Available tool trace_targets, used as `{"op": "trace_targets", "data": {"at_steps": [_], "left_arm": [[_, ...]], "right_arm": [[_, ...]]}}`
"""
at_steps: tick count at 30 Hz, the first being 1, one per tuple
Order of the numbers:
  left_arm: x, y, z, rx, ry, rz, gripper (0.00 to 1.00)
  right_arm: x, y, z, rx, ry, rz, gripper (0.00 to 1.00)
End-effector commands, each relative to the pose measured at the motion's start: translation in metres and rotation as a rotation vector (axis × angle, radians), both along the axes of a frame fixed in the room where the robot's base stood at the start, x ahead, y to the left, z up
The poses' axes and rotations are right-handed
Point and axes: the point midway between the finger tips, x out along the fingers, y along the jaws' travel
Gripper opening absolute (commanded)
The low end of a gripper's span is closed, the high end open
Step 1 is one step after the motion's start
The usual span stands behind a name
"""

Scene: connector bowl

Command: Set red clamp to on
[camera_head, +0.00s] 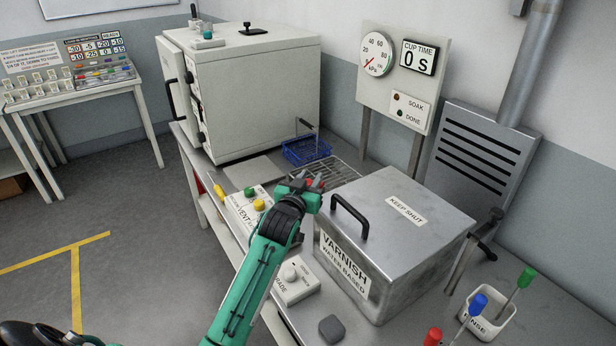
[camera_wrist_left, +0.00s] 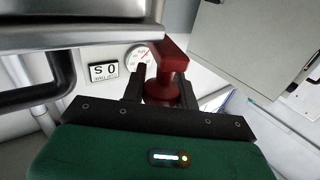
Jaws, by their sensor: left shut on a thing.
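My left gripper (camera_head: 303,182) is shut on the red clamp at the left edge of the varnish box (camera_head: 400,235). In the head view the clamp (camera_head: 313,201) is a small red patch, mostly hidden by my gripper. In the left wrist view the red clamp (camera_wrist_left: 166,62) is large, with a bent arm above a round red part between the fingers (camera_wrist_left: 160,88). I cannot tell its on or off setting. The box lid is closed. My right gripper is not in view.
A white dial box (camera_head: 295,282) stands in front. A rinse cup (camera_head: 488,318) with coloured-handled tools is at right.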

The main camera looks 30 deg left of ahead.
Motion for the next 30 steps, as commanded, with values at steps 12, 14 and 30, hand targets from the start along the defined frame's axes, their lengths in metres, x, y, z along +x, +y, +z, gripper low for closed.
{"op": "trace_targets", "data": {"at_steps": [12,14,30], "left_arm": [[-0.0004,-0.0029,-0.0006,-0.002,0.000,0.128,0.00],[-0.0003,-0.0025,-0.0004,-0.001,-0.001,0.137,0.00],[-0.0003,-0.0021,0.0006,0.002,-0.003,0.156,0.00]], "right_arm": [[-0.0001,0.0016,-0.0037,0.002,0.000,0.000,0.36],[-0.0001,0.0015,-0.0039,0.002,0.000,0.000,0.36],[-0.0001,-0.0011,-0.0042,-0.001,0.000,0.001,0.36]]}}
